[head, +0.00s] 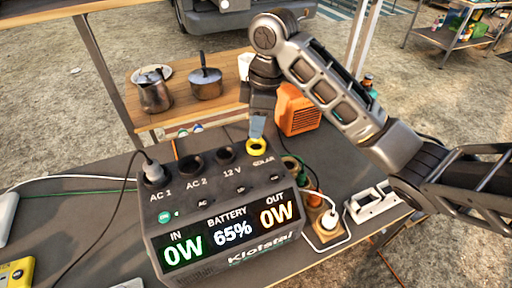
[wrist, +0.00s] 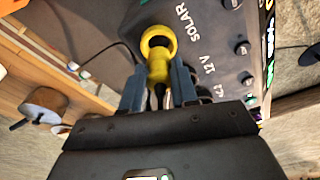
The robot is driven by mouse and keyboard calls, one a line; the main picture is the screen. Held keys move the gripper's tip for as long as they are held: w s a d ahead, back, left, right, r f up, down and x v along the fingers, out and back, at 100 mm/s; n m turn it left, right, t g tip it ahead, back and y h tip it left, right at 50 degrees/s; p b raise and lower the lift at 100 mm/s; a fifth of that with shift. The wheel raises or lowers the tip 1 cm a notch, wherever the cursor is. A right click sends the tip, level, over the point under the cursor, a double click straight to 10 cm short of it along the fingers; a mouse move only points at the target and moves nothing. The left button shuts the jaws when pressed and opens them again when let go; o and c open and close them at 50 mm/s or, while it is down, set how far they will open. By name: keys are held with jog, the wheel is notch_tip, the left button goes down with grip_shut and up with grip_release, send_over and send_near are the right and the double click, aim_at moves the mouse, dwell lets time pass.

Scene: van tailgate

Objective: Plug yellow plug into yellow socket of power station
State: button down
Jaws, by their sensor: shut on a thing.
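The power station (head: 215,225) stands on the dark table, its top row of sockets labelled AC 1, AC 2, 12 V and SOLAR. The yellow socket (head: 257,147) is the ring by SOLAR; it also shows in the wrist view (wrist: 152,33) with a dark, open-looking middle. My gripper (head: 257,127) is shut just above this socket, pointing down. In the wrist view its blue-grey fingers (wrist: 158,88) hold the yellow plug (wrist: 157,72). The plug's front end overlaps the ring's near edge; I cannot tell whether they touch. The fingers mostly hide the plug in the head view.
A grey plug (head: 152,170) sits in AC 1, its cable running left. A white power strip (head: 374,203) and a white plug (head: 329,219) lie right of the station. An orange heater-like box (head: 298,110) and pots (head: 205,82) stand behind.

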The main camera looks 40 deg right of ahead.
jog(key=shift+f+b, duration=0.8)
jog(key=shift+f, duration=0.65)
jog(key=c, duration=0.8)
grip_release()
jog(key=shift+s+d+r+p, duration=0.15)
jog(key=shift+r+p, duration=0.1)
jog(key=shift+r, duration=1.05)
jog(key=shift+s+d+r+p, duration=0.1)
jog(key=shift+r+p, duration=0.2)
jog(key=shift+r, duration=0.95)
jog(key=shift+s+d+r+p, duration=0.15)
jog(key=shift+r+p, duration=0.1)
jog(key=shift+r, duration=1.05)
